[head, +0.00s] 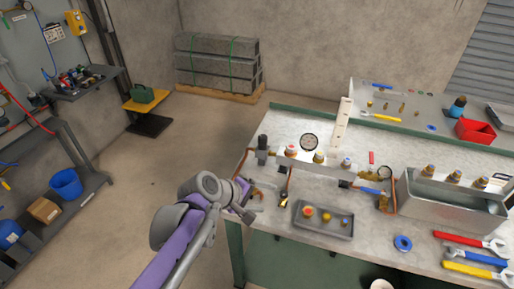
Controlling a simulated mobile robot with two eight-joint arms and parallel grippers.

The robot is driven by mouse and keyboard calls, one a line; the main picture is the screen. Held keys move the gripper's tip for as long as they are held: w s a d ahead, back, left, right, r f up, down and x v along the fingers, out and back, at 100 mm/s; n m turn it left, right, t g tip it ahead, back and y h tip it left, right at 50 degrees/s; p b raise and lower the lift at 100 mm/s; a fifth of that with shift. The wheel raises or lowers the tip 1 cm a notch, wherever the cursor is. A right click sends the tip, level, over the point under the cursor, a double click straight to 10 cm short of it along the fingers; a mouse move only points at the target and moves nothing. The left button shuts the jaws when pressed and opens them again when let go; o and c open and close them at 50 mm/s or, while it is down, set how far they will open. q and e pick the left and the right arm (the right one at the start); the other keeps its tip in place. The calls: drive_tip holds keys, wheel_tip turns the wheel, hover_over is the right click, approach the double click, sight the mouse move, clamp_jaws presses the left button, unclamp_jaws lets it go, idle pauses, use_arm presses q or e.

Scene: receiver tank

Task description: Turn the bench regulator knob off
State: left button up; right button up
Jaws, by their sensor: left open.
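My left gripper (250,204) is open at the left front edge of the metal-topped bench (268,224), and its arm comes in from the lower left. Its fingers look empty, close to small brass and copper fittings that they partly cover. A row of fittings on the bench includes a dark upright block (263,146), a red-topped fitting (291,150) and a round white gauge (309,142). A smaller gauge (385,172) sits farther right. I cannot tell for certain which piece is the regulator knob. My right gripper is out of view.
A grey tray (324,230) with small coloured parts lies right of my left gripper. A blue tape ring (403,243), wrenches (471,241) and a metal trough (440,218) occupy the right side. Open floor (160,185) lies left of the bench.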

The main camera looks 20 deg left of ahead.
use_arm(q)
drive_tip(key=w+a+f+n+t+h+b, duration=0.25)
drive_tip(key=w+n, duration=0.65)
drive_tip(key=w, duration=0.5)
drive_tip(key=n+t+b, duration=0.3)
drive_tip(key=n+t, duration=0.2)
drive_tip(key=n, duration=0.4)
approach(259, 141)
drive_tip(key=shift+h, duration=0.35)
drive_tip(key=x, duration=0.4)
drive_tip(key=shift+w+f, duration=0.1)
drive_tip(key=shift+f, duration=0.3)
drive_tip(key=shift+w, duration=0.3)
drive_tip(key=p+x, duration=0.1)
drive_tip(key=x, duration=0.9)
drive_tip(key=shift+r, duration=0.25)
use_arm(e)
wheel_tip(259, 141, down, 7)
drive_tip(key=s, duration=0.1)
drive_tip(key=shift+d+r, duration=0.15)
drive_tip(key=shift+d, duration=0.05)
use_arm(q)
drive_tip(key=shift+w+d, duration=0.1)
clamp_jaws()
